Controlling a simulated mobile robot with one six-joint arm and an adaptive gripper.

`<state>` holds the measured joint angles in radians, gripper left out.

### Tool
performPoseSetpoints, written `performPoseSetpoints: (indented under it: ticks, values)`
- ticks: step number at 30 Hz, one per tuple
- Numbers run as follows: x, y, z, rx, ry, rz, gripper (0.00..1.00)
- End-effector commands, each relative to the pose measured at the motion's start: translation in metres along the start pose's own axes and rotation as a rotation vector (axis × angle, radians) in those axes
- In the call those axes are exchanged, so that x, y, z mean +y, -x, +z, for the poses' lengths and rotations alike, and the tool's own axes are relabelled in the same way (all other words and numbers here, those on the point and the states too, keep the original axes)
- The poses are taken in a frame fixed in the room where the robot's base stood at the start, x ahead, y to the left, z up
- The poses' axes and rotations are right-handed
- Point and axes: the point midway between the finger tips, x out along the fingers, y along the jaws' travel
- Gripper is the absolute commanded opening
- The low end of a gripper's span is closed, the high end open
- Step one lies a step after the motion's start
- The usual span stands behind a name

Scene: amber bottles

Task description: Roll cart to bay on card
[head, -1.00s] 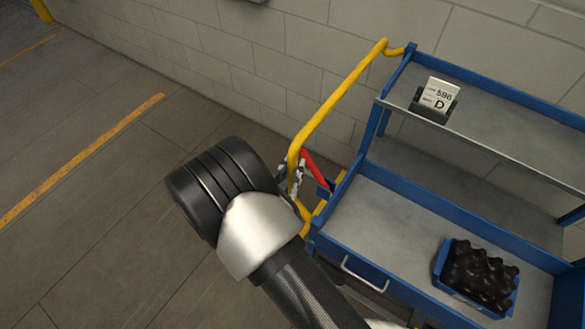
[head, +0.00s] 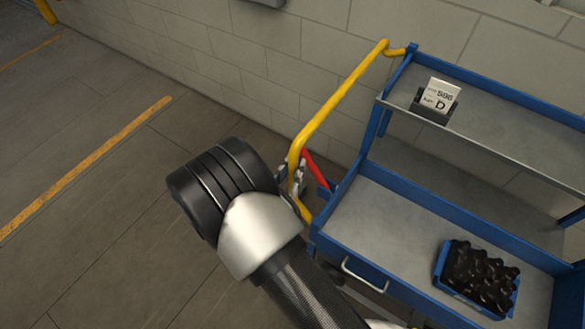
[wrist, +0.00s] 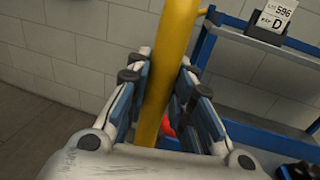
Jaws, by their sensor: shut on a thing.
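The blue cart (head: 440,220) with grey shelves stands at the right of the head view, close to the wall. Its yellow handle (head: 340,92) rises on the cart's left side. The white card (head: 440,94) sits in a black holder on the upper shelf and shows "596" and a large "D"; it also shows in the wrist view (wrist: 271,20). My gripper (wrist: 163,85) is shut on the yellow handle bar (wrist: 168,70), with a finger on each side of it. In the head view my wrist hides part of the gripper.
A blue bin (head: 470,293) of dark bottles stands on the lower shelf. A red lever (head: 315,168) is beside the handle. A grey block wall (head: 250,60) runs behind the cart. Open floor with a yellow line (head: 90,160) lies to the left.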

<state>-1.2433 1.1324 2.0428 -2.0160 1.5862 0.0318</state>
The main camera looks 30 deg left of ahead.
Motion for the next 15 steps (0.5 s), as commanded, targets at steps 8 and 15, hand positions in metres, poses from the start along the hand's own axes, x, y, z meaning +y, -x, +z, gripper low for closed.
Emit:
performPoseSetpoints:
  ticks: [8,15]
  values:
    - [-0.0004,0.0003,-0.0014,0.004,0.003,0.000,0.28]
    - [-0.0001,0.0001,-0.0006,0.002,0.001,0.000,0.42]
